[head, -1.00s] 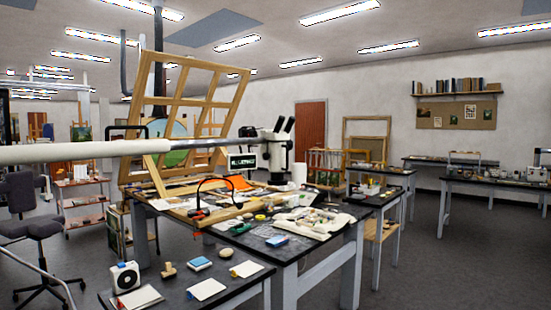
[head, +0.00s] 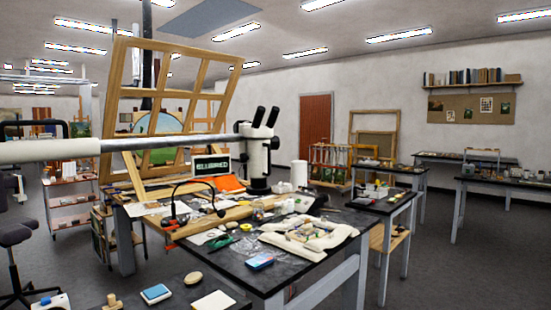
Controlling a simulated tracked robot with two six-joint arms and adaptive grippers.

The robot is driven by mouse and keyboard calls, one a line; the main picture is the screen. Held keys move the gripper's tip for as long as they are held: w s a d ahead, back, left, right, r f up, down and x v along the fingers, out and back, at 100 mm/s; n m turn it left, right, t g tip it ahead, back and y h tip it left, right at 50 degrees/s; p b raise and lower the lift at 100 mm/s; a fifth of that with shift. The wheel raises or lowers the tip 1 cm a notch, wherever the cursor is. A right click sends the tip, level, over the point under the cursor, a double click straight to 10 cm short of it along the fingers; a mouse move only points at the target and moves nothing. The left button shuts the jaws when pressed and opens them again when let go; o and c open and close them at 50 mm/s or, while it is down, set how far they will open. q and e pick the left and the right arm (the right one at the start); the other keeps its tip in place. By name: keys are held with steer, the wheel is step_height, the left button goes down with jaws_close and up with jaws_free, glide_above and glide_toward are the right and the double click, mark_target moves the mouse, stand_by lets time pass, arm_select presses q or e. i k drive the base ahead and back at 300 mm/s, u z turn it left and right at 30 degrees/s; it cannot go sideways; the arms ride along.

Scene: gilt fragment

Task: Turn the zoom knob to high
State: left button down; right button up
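A white stereo microscope (head: 258,150) with two black eyepieces (head: 265,116) hangs over the dark-topped worktable (head: 300,268), at the end of a long metal boom (head: 190,142). A small dark screen (head: 210,163) beside it shows light letters that seem to read "BLURRED". The zoom knob is too small to make out on the microscope body, so its setting cannot be told. Neither of my grippers is in view.
A wooden lattice frame (head: 222,85) leans behind the table. A white cushion with fragments (head: 308,238), a blue box (head: 259,262) and a black gooseneck lamp (head: 172,208) crowd the tabletop. Open floor (head: 450,260) lies to the right.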

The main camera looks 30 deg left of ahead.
mark_target(243, 157)
steer(key=u, duration=0.4)
steer(key=i, duration=1.15)
steer(key=u, duration=0.8)
steer(key=k, duration=0.75)
steer(key=u, duration=0.2)
steer(key=i, duration=0.65)
